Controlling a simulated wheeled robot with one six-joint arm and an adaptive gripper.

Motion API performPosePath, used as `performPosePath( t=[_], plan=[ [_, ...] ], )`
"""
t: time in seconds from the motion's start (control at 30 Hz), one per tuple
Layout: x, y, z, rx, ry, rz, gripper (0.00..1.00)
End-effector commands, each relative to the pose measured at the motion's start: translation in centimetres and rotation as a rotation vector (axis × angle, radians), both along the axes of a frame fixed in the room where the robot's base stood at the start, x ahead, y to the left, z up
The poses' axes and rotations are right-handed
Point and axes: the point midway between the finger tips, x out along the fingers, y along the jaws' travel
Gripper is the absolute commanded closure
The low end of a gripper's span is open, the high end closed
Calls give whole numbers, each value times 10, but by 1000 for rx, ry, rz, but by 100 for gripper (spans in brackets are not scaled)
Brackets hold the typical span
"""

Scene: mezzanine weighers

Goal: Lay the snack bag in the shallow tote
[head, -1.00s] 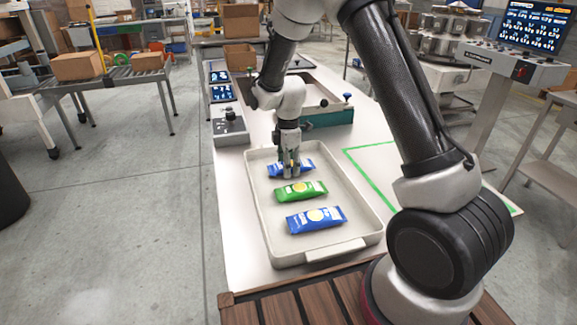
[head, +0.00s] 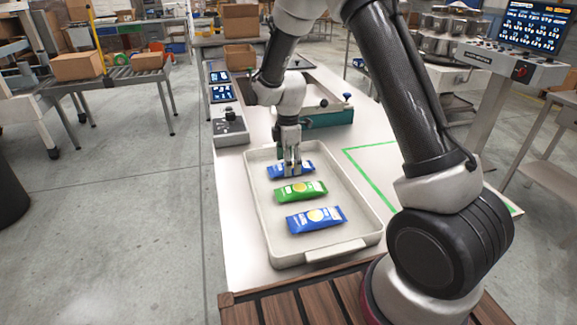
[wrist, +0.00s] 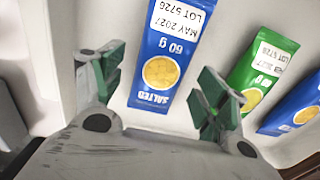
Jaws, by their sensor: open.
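The shallow tote (head: 262,228) is a pale tray on the white table in the head view. Three snack bags lie in it in a row: a far blue bag (head: 276,172), a green bag (head: 313,192) and a near blue bag (head: 324,219). My gripper (head: 292,171) is over the far blue bag, partly hiding it. In the wrist view the open green-padded fingers (wrist: 160,92) stand on either side of the far blue bag (wrist: 172,50), which reads "SALTED 60 g". The green bag (wrist: 258,72) and the near blue bag (wrist: 296,108) lie to its right.
A green-outlined area (head: 375,170) on the table right of the tote is empty. A green-sided frame (head: 325,117) stands behind the tote. A grey control box (head: 230,127) and dark screens (head: 221,93) line the left edge.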

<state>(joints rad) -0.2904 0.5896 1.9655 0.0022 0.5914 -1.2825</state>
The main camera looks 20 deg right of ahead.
Motion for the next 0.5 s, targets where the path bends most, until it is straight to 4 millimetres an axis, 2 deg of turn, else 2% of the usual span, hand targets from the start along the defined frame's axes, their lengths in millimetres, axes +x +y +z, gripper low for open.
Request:
performPosePath(
  t=[0.3, 0.5],
  plan=[
    [1, 0, 72, 1, -4, 0, 26],
    [1, 0, 100, 1, -3, 0, 26]
  ],
)
